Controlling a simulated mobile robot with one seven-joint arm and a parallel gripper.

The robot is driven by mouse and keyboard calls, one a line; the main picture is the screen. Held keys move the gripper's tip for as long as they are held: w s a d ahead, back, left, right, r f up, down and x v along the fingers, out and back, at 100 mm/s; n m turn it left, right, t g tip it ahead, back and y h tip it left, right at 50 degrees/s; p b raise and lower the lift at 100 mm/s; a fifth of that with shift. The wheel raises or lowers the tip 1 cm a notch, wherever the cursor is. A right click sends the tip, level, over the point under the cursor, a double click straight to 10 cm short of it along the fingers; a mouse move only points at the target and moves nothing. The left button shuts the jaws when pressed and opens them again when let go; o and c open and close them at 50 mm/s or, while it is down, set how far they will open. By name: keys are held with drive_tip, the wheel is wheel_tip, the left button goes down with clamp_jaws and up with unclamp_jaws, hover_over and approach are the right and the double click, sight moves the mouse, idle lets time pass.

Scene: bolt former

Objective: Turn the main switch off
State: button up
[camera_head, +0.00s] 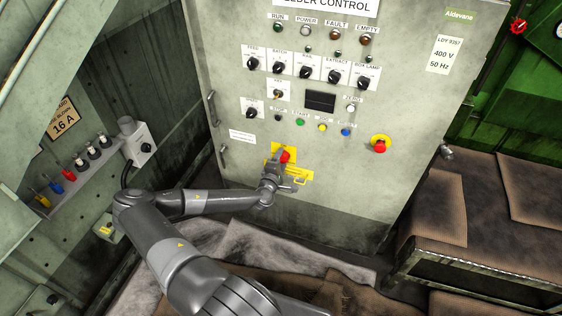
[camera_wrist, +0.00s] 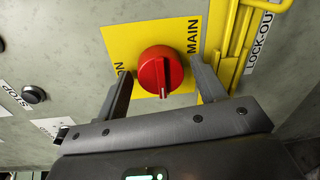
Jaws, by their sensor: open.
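The main switch is a red round knob (camera_wrist: 160,72) with a raised grip bar on a yellow plate (camera_wrist: 122,38) lettered MAIN. In the wrist view the white mark on its bar points to the bottom of the picture. The letters ON show at the plate's left edge, partly behind a finger; no OFF lettering is visible. My gripper (camera_wrist: 161,68) is open, one finger on each side of the knob, with visible gaps. In the head view my gripper (camera_head: 276,172) is in front of the red knob (camera_head: 285,156) and partly covers the plate.
A yellow lock-out bracket (camera_wrist: 234,40) stands close beside the right finger. A black STOP button (camera_wrist: 34,94) is to the left. On the cabinet (camera_head: 215,60) are several black selectors and a red emergency button (camera_head: 380,144). Brown padded blocks (camera_head: 500,200) stand to the right.

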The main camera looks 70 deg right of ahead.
drive_tip(key=shift+o, duration=0.3)
drive_tip(key=shift+a, duration=0.1)
drive_tip(key=a, duration=1)
drive_tip(key=shift+a+r, duration=0.3)
drive_tip(key=shift+r, duration=0.1)
